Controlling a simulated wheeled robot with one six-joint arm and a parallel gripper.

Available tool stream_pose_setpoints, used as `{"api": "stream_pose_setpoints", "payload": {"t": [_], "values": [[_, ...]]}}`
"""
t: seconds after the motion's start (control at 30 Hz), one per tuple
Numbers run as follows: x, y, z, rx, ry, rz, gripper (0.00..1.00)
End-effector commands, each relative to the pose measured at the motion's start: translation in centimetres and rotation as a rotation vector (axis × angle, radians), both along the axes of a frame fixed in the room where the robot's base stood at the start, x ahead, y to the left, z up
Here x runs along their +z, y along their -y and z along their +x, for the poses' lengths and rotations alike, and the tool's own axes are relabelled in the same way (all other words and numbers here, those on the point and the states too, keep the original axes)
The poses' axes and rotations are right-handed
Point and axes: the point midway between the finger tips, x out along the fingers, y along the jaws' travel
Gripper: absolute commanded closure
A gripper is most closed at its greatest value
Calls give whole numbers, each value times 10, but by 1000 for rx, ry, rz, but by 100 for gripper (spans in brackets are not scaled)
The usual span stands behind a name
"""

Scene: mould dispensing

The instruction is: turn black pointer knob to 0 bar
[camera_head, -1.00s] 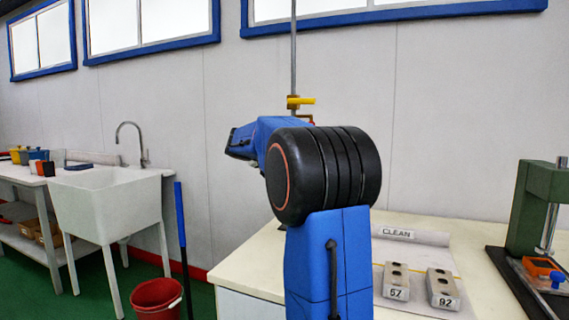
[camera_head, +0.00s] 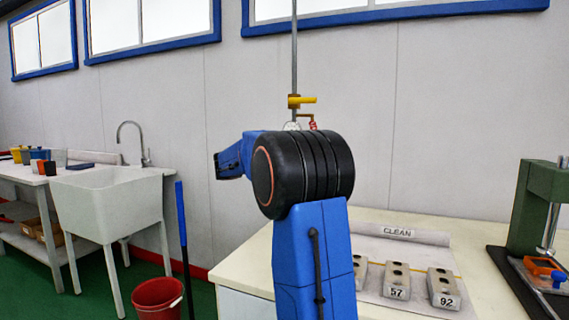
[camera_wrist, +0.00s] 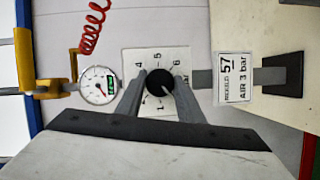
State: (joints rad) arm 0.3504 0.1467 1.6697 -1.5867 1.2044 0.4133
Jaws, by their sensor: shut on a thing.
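In the wrist view the black pointer knob (camera_wrist: 160,82) sits on a white dial plate (camera_wrist: 174,55) printed with numbers; 4, 5, 6 and 1 are readable. The other numbers are hidden by my fingers, and a small pale mark shows on the knob, too small to read its setting surely. My gripper (camera_wrist: 158,86) is shut on the knob, one grey finger on each side. Left of the plate is a round pressure gauge (camera_wrist: 98,86) with a red needle and a green patch. In the head view my arm hides the knob and gripper.
A card (camera_wrist: 234,78) reading "57, AIR 3 bar" is right of the dial. A yellow valve (camera_wrist: 45,88) and red coiled hose (camera_wrist: 94,28) are left. In the head view, mould blocks (camera_head: 443,288) and a green press (camera_head: 530,205) stand on the bench.

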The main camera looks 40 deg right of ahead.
Motion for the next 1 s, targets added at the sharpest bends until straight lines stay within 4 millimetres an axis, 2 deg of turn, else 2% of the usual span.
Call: {"api": "stream_pose_setpoints", "payload": {"t": [0.4,0.93,0.97,1.0], "values": [[-2,0,1,1,-171,-70,88],[-2,0,1,1,-194,-79,88],[-2,0,1,1,-194,-79,64],[-2,0,1,1,-193,-79,54]]}}
